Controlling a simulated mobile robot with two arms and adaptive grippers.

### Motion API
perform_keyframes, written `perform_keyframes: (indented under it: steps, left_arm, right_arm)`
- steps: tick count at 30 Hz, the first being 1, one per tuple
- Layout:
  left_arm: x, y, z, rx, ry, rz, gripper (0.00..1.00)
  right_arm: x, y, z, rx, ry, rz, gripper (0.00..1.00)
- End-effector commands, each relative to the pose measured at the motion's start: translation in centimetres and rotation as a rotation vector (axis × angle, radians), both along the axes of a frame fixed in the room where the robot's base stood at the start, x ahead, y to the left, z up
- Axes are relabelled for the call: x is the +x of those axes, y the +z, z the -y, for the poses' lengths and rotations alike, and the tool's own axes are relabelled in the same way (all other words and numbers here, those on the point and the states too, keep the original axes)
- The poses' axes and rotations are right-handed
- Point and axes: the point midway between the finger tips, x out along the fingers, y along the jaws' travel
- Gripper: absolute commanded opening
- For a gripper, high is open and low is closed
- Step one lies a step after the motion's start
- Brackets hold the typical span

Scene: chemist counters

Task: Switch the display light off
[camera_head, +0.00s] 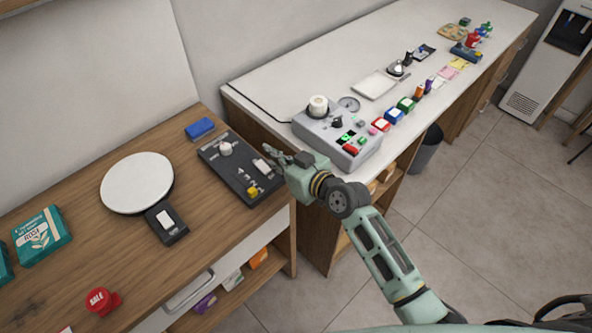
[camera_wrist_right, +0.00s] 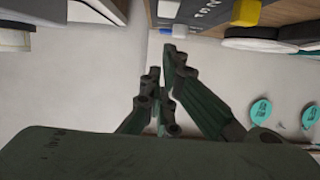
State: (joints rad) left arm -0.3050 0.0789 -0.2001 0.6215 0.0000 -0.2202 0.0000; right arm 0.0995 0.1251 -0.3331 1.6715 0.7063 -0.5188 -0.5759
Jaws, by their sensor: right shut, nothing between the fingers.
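A black control panel (camera_head: 236,178) with a round white knob (camera_head: 225,149), a white switch (camera_head: 262,166) and small yellow parts lies on the wooden counter. A separate black box with a white rocker (camera_head: 167,221) lies to its left, beside a white round plate. I cannot tell which control belongs to the display light, or whether a light is on. My right gripper (camera_head: 268,152) is shut and empty, over the panel's right edge near the white switch. In the wrist view its fingers (camera_wrist_right: 168,75) are together, with part of a dark panel (camera_wrist_right: 205,14) beyond. My left gripper is not in view.
A grey box (camera_head: 322,136) with a white knob and coloured buttons stands on the white counter close behind my right gripper. A blue block (camera_head: 200,129) lies behind the panel. The white round plate (camera_head: 137,183), green package (camera_head: 42,235) and red item (camera_head: 100,301) are further left.

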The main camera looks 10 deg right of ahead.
Motion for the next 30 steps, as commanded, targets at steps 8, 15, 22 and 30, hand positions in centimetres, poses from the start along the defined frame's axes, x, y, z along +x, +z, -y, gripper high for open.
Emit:
perform_keyframes:
  steps: [8,15,22,30]
  left_arm:
    - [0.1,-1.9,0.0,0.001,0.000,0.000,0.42]
    - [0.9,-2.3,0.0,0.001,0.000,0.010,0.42]
    - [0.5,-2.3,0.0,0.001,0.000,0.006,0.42]
    - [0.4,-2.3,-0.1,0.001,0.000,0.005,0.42]
  right_arm:
    - [-4.4,0.0,3.1,-0.004,0.001,0.000,0.00]
    - [-6.2,0.4,4.4,-0.001,0.000,0.000,0.00]
    - [-6.4,0.6,4.5,0.001,0.001,-0.001,0.00]
    - [-6.4,0.6,4.5,0.001,0.001,-0.001,0.00]
